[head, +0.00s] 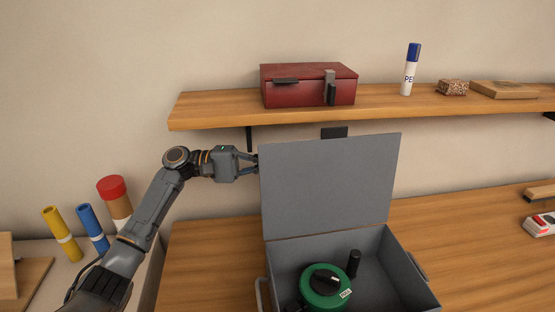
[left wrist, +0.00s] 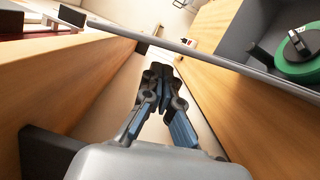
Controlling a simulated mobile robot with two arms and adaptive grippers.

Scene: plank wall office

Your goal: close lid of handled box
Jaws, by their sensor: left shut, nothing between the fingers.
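The grey handled box (head: 408,284) stands on the wooden desk in the head view, with its lid (head: 330,185) raised upright at the back. Inside it are a green round reel (head: 326,289) and a small black cylinder (head: 354,263). A handle (head: 261,294) shows on its left side. My left gripper (head: 256,163) is at the lid's upper left edge, its tips close to or behind it; contact cannot be told. In the left wrist view the gripper (left wrist: 160,80) is shut and empty, and the lid's edge (left wrist: 190,52) crosses beyond it. My right gripper is out of sight.
A wooden shelf (head: 220,108) runs above the desk, holding a red box (head: 300,93), a marker (head: 410,70) and small blocks. Coloured tubes (head: 92,228) stand at left.

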